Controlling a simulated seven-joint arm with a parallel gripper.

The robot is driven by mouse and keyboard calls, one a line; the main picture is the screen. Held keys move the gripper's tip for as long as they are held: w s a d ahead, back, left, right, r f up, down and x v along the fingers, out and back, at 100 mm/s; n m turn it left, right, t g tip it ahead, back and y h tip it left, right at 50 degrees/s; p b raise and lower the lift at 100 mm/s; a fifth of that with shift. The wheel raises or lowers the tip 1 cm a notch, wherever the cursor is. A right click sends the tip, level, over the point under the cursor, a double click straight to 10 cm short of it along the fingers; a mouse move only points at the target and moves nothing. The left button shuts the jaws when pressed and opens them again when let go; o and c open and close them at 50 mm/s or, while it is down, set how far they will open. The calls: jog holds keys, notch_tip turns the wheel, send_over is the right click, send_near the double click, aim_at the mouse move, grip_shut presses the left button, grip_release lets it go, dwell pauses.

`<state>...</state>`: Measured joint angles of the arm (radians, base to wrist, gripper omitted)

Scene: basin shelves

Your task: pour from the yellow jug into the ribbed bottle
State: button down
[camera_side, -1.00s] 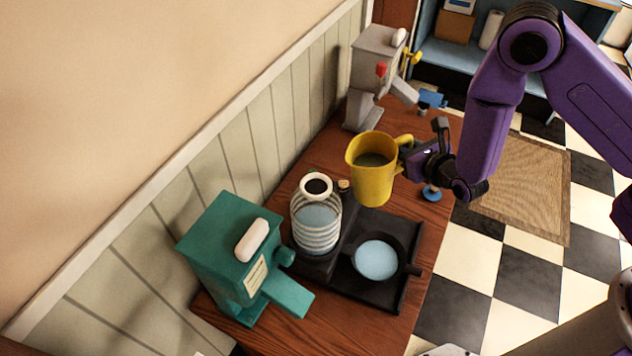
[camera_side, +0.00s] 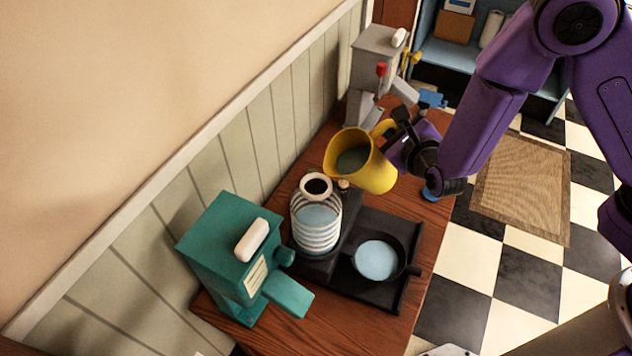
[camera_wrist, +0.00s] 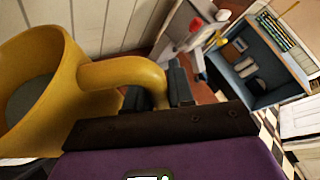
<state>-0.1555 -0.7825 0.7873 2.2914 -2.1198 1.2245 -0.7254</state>
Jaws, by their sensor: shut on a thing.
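The yellow jug (camera_side: 370,172) is tilted to the left in the side view, with dark grey-looking contents inside. My gripper (camera_side: 398,135) is shut on its handle; in the wrist view the jug (camera_wrist: 60,75) fills the left and the handle passes between the fingers (camera_wrist: 178,85). The ribbed bottle (camera_side: 316,228), white-striped with pale blue contents and a dark open mouth, stands upright just below and left of the jug in the side view. The jug's rim is apart from the bottle's mouth, up and to the right of it. No stream shows.
A black stand with a round pan (camera_side: 378,262) of pale blue is right of the bottle. A teal dispenser (camera_side: 240,255) stands at front left, a grey one (camera_side: 375,75) at the back. A panelled wall (camera_side: 215,155) borders the wooden counter (camera_side: 425,235).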

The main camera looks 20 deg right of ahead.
aim_at(389, 116)
jog(key=shift+a+r+n, duration=0.3)
jog(key=shift+a+r, duration=0.05)
jog(key=shift+r, duration=0.35)
jog(key=shift+s+a+r+n+t+h, duration=0.1)
jog(key=shift+a+r+n+t+h, duration=0.15)
jog(key=shift+a+r+n, duration=0.4)
jog(key=shift+s+a+r+n+t+h, duration=0.15)
jog(key=shift+r+n+h, duration=0.15)
jog(key=shift+r, duration=0.6)
dwell(1.8)
jog(key=shift+a+r+n+t+h, duration=0.2)
jog(key=shift+a+r+n, duration=0.1)
jog(key=shift+r, duration=0.15)
jog(key=shift+a+r+n+t+h, duration=0.15)
jog(key=shift+r+n, duration=0.1)
jog(key=shift+r, duration=0.15)
dwell(3.1)
